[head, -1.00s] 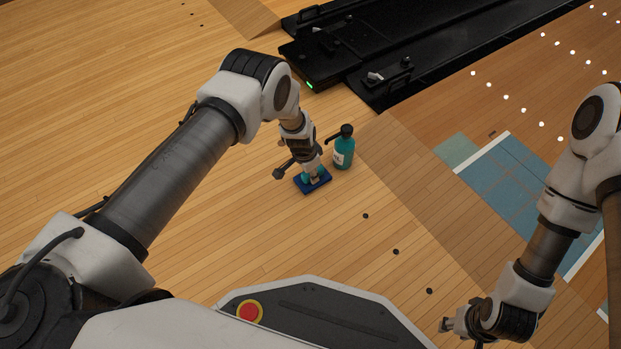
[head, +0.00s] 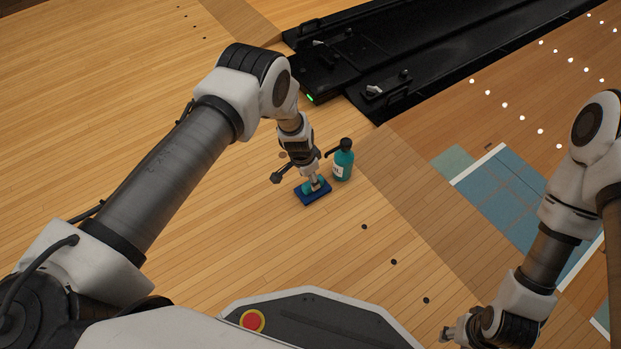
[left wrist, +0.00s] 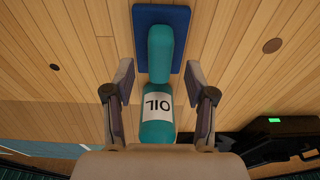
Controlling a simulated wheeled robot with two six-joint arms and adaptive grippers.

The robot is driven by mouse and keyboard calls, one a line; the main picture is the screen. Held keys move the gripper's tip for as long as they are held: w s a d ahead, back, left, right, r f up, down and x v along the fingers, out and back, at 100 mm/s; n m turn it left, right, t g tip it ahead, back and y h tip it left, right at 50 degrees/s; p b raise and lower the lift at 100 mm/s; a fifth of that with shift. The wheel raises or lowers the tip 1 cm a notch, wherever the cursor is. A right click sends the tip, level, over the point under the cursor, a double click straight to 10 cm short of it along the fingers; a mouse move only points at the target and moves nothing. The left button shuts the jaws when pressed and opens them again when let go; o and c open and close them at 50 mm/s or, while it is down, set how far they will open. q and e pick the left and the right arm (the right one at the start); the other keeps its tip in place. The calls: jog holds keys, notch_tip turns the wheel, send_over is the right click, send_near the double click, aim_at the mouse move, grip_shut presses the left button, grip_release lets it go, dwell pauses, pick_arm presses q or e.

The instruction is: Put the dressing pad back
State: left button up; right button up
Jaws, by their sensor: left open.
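The dressing pad (head: 316,197) is a flat blue rectangle with a teal grip on top, lying on the wooden floor. My left gripper (head: 315,181) is right over it, pointing down. In the left wrist view the blue pad (left wrist: 178,14) is at the top. Its teal grip (left wrist: 160,50) lies between the two open fingers of the left gripper (left wrist: 158,76), with a gap on each side. My right gripper (head: 450,332) is at the bottom right, far from the pad; its fingers are too small to read.
A teal oil bottle (head: 342,164) with a black pump stands just right of the pad, close to the left gripper. It shows behind the grip in the left wrist view (left wrist: 158,132). A black ball return track (head: 350,75) lies beyond. Floor left of the pad is clear.

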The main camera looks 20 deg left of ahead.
aim_at(306, 186)
pick_arm(q)
notch_tip(306, 186, up, 8)
jog(key=s+f+p, duration=0.1)
jog(key=p, duration=0.2)
jog(key=s+a+f+n+y, duration=0.1)
jog(key=s+a+n, duration=0.15)
jog(key=s, duration=0.55)
jog(key=s+a+f+n+y, duration=0.1)
jog(key=s+a, duration=0.3)
jog(key=s, duration=0.4)
jog(key=s+r+n, duration=0.2)
jog(key=s+r, duration=0.1)
jog(key=s, duration=0.5)
jog(key=s+r+n+g+h, duration=0.1)
jog(key=s+r+n, duration=0.1)
jog(key=s, duration=0.7)
jog(key=shift+s+a+r, duration=0.15)
jog(key=shift+s+r, duration=0.05)
jog(key=shift+r, duration=0.55)
pick_arm(e)
notch_tip(306, 186, up, 4)
jog(key=shift+s+r, duration=0.1)
jog(key=shift+r, duration=0.05)
pick_arm(q)
jog(key=shift+n, duration=0.25)
pick_arm(e)
jog(key=shift+r, duration=0.1)
